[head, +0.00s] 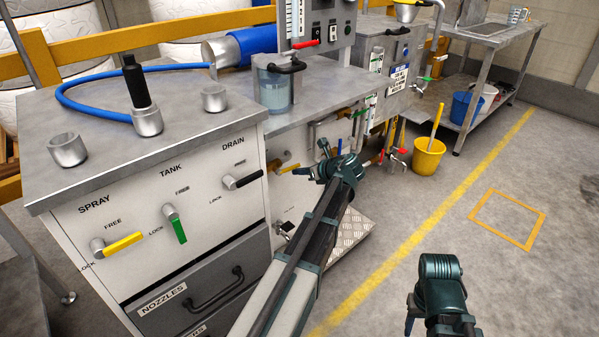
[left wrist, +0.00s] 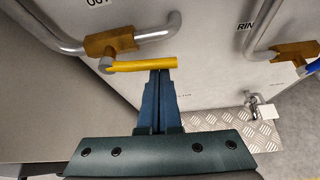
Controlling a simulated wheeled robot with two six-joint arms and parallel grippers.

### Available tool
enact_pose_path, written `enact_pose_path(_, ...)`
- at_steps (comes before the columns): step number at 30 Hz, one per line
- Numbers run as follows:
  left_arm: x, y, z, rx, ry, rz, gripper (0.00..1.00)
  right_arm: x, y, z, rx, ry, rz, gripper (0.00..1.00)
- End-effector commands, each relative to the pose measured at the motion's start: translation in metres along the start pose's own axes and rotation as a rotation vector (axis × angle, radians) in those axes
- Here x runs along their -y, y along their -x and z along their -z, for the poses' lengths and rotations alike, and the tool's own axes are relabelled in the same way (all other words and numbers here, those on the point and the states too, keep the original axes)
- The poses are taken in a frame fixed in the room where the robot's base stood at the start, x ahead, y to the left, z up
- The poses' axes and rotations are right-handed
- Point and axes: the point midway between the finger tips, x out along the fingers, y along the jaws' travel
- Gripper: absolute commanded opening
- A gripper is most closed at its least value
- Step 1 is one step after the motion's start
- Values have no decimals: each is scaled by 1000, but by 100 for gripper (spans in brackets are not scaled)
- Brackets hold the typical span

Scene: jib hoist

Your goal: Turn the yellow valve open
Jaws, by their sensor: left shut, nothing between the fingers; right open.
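A yellow lever handle (left wrist: 143,65) lies roughly level on a brass valve body (left wrist: 110,41) on a bent grey pipe, under a partly cut-off label, in the left wrist view. In the head view this yellow handle (head: 289,168) shows small on the front panel, left of my left gripper (head: 323,150). My left gripper is shut and empty. Its blue fingertips (left wrist: 161,74) reach the handle's lower edge near its right end in the left wrist view; I cannot tell whether they touch. My right gripper (head: 411,316) hangs low at the right, open, its fingers mostly hidden.
Another brass valve (left wrist: 291,50) with a blue handle stands to the right. A chequered metal plate (left wrist: 225,146) lies below. The cabinet (head: 92,222) at left carries another yellow lever (head: 123,244) labelled SPRAY. A yellow bucket (head: 429,158) stands on open floor.

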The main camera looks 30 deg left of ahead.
Motion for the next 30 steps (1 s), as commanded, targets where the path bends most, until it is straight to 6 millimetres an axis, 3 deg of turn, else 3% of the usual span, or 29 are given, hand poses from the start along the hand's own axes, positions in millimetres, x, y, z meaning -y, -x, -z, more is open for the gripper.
enact_pose_path(20, 0, 1, -2, 1, -3, -1, 0, 0, 2, 0, 0, 1, 0, 50)
enact_pose_path(30, 2, -8, 28, 1, -3, 0, 0, 3, -28, 2, 0, -6, 0, 50)
